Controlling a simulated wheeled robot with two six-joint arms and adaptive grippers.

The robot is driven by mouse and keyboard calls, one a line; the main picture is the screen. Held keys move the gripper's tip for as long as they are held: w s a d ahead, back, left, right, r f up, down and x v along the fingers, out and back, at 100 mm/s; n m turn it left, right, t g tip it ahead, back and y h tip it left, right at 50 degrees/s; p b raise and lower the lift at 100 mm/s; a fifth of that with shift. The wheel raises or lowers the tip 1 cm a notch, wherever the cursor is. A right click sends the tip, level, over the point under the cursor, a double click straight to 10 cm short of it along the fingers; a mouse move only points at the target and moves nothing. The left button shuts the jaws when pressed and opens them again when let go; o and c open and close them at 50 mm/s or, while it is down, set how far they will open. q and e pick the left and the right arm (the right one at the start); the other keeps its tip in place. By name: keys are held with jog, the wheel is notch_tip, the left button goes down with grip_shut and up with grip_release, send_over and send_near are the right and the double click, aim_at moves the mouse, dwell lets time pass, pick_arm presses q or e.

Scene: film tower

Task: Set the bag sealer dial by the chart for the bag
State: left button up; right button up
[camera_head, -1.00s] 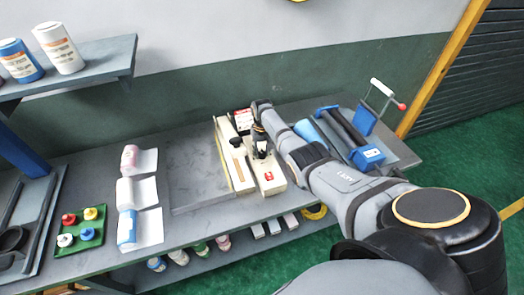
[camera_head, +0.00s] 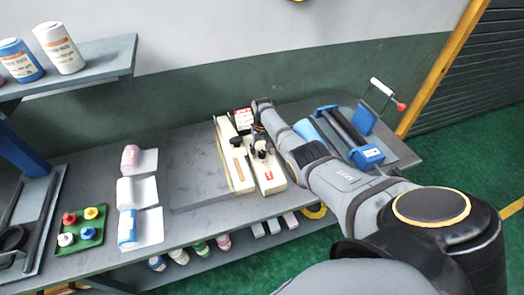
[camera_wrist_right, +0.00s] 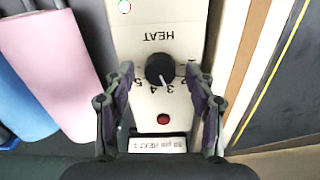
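The bag sealer (camera_head: 272,180) is a long white unit on the bench in the head view. In the right wrist view its white panel (camera_wrist_right: 150,100) appears upside down, with the word HEAT, digits including 3, 4 and 5, and a round black dial (camera_wrist_right: 159,69). The dial's exact setting is unclear. My right gripper (camera_wrist_right: 160,72) is open, its two fingers on either side of the dial with gaps between. In the head view my right arm partly hides this area. My left gripper is out of view. I cannot make out a readable chart.
A red button (camera_wrist_right: 163,119) and a small label (camera_wrist_right: 158,145) are on the panel. A blue-framed roller device (camera_head: 345,130) stands right of my arm.

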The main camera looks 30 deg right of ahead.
aim_at(262, 152)
notch_tip(262, 152, up, 12)
dwell(0.6)
